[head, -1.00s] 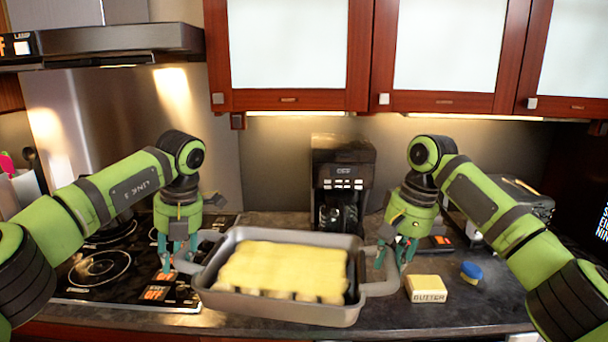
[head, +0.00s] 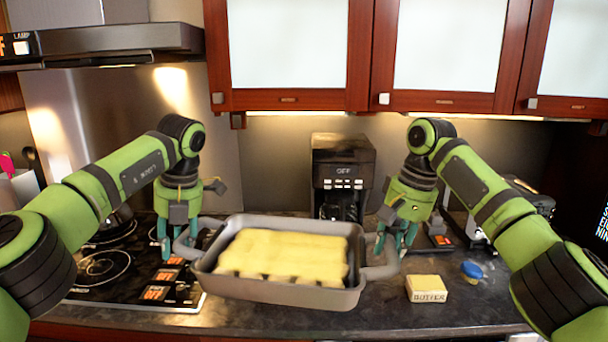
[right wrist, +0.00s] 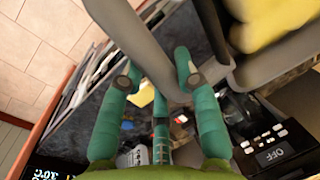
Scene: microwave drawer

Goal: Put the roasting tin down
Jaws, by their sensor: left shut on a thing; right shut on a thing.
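The grey roasting tin (head: 285,293) holds a yellow slab of food (head: 285,257) and hangs over the front of the counter. It looks nearly level, and a gap seems to show beneath it, though its exact height is hard to judge. My left gripper (head: 178,247) is shut on the tin's left handle. My right gripper (head: 392,243) is shut on its right handle. In the right wrist view, the grey handle (right wrist: 155,45) passes between the teal fingers of my right gripper (right wrist: 158,78), and part of the yellow food (right wrist: 265,20) shows.
A black hob (head: 105,267) is at the left. A coffee maker (head: 342,175) stands behind the tin. A butter block (head: 427,289) and a blue item (head: 472,270) lie on the dark counter (head: 400,315) at the right. Wall cabinets (head: 290,98) hang above.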

